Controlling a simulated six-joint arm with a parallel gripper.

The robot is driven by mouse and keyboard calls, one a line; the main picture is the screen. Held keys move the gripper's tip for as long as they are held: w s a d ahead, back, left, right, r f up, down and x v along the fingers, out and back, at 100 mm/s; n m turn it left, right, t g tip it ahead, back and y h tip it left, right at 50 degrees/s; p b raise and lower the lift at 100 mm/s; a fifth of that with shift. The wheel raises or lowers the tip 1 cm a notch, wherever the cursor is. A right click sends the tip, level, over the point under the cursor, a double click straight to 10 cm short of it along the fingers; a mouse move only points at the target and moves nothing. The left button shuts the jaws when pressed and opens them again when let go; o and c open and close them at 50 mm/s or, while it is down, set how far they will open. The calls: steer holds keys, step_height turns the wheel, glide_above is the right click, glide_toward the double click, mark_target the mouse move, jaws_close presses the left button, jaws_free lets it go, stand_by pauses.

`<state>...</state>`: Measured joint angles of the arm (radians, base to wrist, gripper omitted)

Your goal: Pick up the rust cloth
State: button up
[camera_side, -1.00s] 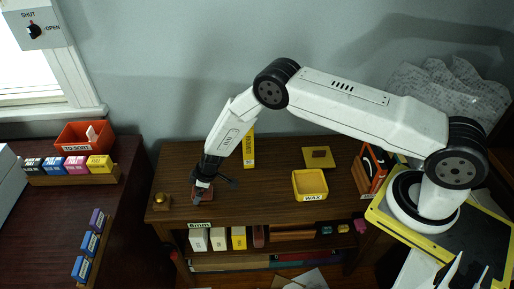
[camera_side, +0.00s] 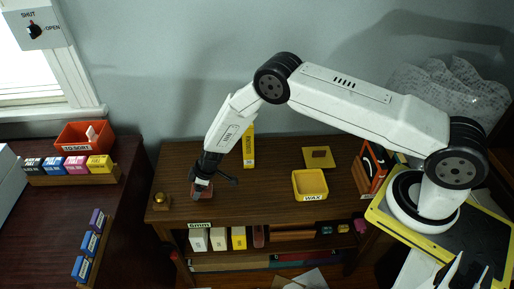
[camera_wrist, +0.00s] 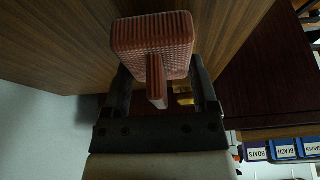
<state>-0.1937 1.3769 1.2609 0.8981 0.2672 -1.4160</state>
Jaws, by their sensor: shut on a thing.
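The rust cloth (camera_wrist: 152,45) is a reddish-brown textured block with a narrow ridge (camera_wrist: 156,80), seen large in the wrist view. My gripper (camera_wrist: 160,92) has its two dark fingers on either side of the ridge and is shut on it. In the side view my gripper (camera_side: 200,187) points down at the left part of the brown desk (camera_side: 270,180). The rust cloth (camera_side: 206,193) shows only in part there, behind the fingers. I cannot tell whether it touches the desk top.
A brass bell-like knob (camera_side: 161,201) stands left of my gripper. A yellow upright box (camera_side: 249,150) stands behind it. A yellow WAX tray (camera_side: 310,184) and a yellow pad (camera_side: 318,157) lie to the right. The desk between is clear.

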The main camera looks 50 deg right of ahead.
steer(key=shift+r, duration=0.5)
steer(key=s+d+r, duration=0.3)
steer(key=s+r, duration=0.7)
steer(key=s, duration=0.3)
steer(key=shift+s+r, duration=0.3)
steer(key=shift+r, duration=0.05)
steer(key=o, duration=0.5)
steer(key=c, duration=0.4)
